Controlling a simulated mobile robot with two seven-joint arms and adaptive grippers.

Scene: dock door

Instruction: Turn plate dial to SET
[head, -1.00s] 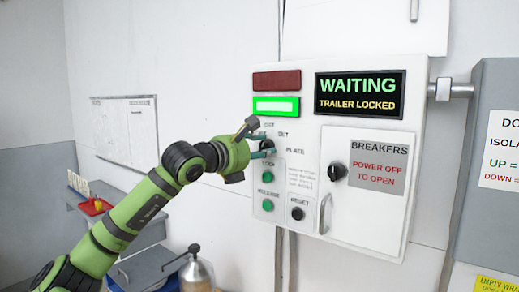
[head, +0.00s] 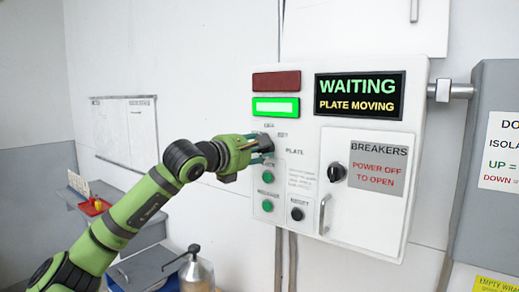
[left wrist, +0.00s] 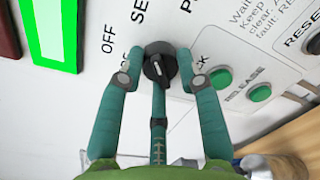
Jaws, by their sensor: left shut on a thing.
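The plate dial (left wrist: 159,65) is a round black knob with a white mark, on the light control panel (head: 420,150). In the left wrist view, the OFF label (left wrist: 107,39) is left of it and the SET label (left wrist: 140,9) is above it, partly cut off. I cannot tell surely which label the mark points to. My left gripper (head: 268,146) is shut on the dial, its teal fingers on either side of the knob. In the head view the gripper mostly hides the dial. My right gripper is not in view.
The display (head: 359,94) reads WAITING, PLATE MOVING. A green lamp (head: 276,107) is lit under a dark red one (head: 276,82). Green buttons (head: 267,177) and a black RESET knob (head: 297,214) sit below the dial. A breaker door (head: 365,215) with a handle is to the right.

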